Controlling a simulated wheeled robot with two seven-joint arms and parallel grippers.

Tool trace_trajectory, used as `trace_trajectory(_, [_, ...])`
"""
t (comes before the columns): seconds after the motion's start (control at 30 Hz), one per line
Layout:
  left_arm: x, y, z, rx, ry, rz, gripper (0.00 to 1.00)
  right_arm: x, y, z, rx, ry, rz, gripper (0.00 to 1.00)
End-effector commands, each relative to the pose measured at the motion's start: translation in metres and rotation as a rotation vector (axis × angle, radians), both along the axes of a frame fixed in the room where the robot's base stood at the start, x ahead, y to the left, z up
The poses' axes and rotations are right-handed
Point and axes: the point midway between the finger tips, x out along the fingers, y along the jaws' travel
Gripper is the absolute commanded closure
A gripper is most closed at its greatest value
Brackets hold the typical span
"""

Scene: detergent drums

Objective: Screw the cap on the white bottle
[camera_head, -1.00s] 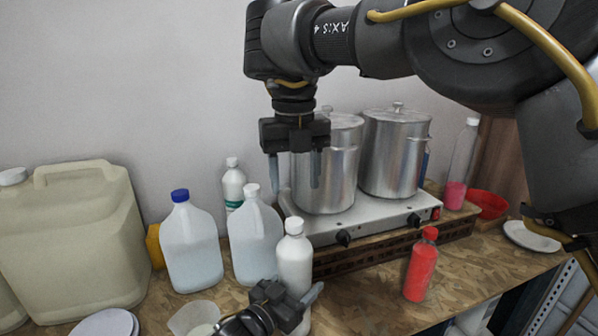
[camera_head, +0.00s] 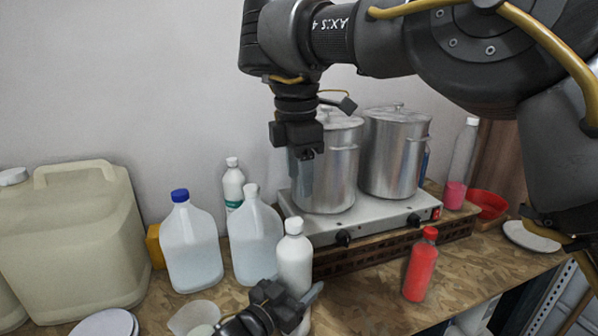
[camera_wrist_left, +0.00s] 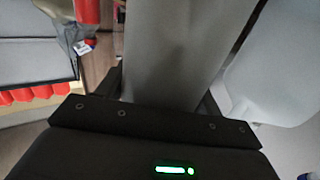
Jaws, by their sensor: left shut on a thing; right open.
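The white bottle (camera_head: 294,262) stands upright in front of the hotplate, with a white cap (camera_head: 293,226) sitting on its top; I cannot tell how tight the cap is. My left gripper (camera_head: 298,303) is shut on the lower part of the bottle. The bottle's pale body (camera_wrist_left: 172,50) fills the middle of the left wrist view between the fingers. My right gripper (camera_head: 302,190) is open and empty, pointing down above the cap and clear of it. It is seen side-on, so its fingers overlap.
Behind stands a hotplate (camera_head: 378,220) with two metal pots (camera_head: 327,170). Left of the bottle are a white-capped jug (camera_head: 256,245), a blue-capped jug (camera_head: 190,250) and a large beige canister (camera_head: 75,240). A red bottle (camera_head: 420,270) stands right, with bare table around it.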

Motion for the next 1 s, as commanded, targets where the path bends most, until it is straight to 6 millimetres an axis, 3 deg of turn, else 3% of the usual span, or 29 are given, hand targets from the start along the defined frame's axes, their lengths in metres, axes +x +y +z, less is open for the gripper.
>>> trace_trajectory(0.2, [0.0003, 0.0002, 0.0005, -0.001, -0.001, 0.001, 0.98, 0.0002, -0.0002, -0.0001, 0.008, -0.006, -0.108, 0.46])
trace_trajectory(0.5, [0.0003, 0.0002, 0.0006, -0.001, -0.001, 0.001, 0.98, 0.0002, -0.0003, -0.0001, 0.009, -0.006, -0.120, 0.46])
trace_trajectory(0.53, [0.0003, 0.0002, 0.0006, -0.001, -0.001, 0.001, 0.33, 0.0002, -0.0003, -0.0001, 0.009, -0.006, -0.120, 0.46])
trace_trajectory(0.73, [0.0003, 0.0002, 0.0004, -0.001, -0.001, 0.001, 0.09, 0.0002, -0.0003, -0.0001, 0.009, -0.006, -0.119, 0.46])
trace_trajectory(1.0, [-0.0006, 0.0008, -0.0001, -0.001, -0.001, 0.000, 0.09, 0.0001, -0.0002, -0.0007, 0.009, -0.006, -0.118, 0.46])
